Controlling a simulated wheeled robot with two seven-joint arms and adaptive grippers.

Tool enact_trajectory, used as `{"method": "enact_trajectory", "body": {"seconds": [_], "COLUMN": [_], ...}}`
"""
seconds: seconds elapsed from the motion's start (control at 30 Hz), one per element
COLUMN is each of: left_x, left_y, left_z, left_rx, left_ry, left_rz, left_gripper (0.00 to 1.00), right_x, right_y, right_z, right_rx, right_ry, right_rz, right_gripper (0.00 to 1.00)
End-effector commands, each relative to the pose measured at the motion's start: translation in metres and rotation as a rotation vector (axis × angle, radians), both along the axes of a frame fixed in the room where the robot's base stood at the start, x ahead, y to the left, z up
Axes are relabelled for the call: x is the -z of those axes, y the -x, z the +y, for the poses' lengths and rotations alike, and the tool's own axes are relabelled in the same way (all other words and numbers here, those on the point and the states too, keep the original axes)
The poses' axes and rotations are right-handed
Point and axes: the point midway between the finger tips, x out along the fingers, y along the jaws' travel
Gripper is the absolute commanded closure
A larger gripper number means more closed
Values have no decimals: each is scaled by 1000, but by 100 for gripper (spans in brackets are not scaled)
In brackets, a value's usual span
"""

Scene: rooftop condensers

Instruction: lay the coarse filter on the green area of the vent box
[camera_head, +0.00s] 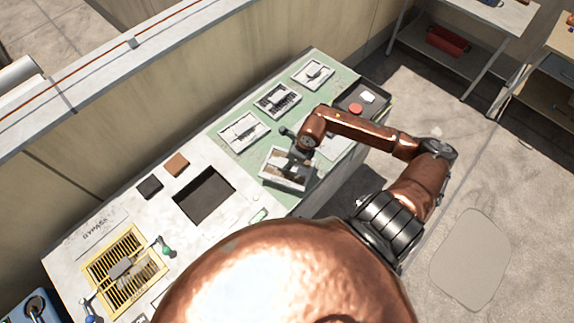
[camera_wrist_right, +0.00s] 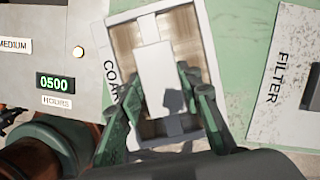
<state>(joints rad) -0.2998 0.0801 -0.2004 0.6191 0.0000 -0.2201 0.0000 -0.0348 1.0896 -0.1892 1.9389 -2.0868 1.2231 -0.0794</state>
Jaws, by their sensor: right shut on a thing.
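The coarse filter (camera_head: 274,175), a white-framed panel with brown pleats and a pale block on top, is at the front edge of the green surface (camera_head: 257,160). In the right wrist view the filter (camera_wrist_right: 124,46) shows the letters "COA"; the rest of its label is hidden. My right gripper (camera_head: 294,152) is over it, its fingers (camera_wrist_right: 152,86) shut on the pale block. I cannot tell whether the filter touches the surface. The grey box face (camera_wrist_right: 30,68) beside it reads "MEDIUM" and "0500 HOURS". My left gripper is not in view.
Several other white-framed panels (camera_head: 243,132) lie on the green surface. A dark recess (camera_head: 204,194) and black and brown blocks (camera_head: 177,164) are to the left. A yellow grille (camera_head: 124,270) is at lower left. A dark tray (camera_head: 378,108) with red and white items is at right.

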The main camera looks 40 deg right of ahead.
Motion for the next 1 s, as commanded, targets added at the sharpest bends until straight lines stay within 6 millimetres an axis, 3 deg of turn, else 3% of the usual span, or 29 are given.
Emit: {"method": "enact_trajectory", "body": {"seconds": [0.27, 0.5, 0.83, 0.87, 1.0], "left_x": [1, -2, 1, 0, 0], "left_y": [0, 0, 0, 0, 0], "left_z": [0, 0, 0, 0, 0], "left_rx": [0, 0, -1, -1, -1], "left_ry": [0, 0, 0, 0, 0], "left_rz": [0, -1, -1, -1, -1], "left_gripper": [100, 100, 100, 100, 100], "right_x": [16, 45, 49, 49, 48], "right_y": [-13, -13, -13, -13, -13], "right_z": [-5, -4, -5, -5, -5], "right_rx": [2, 1, -1, -1, -1], "right_ry": [-1, -2, 1, 0, 1], "right_rz": [-1, -1, -1, 0, -1], "right_gripper": [97, 97, 97, 65, 56]}}
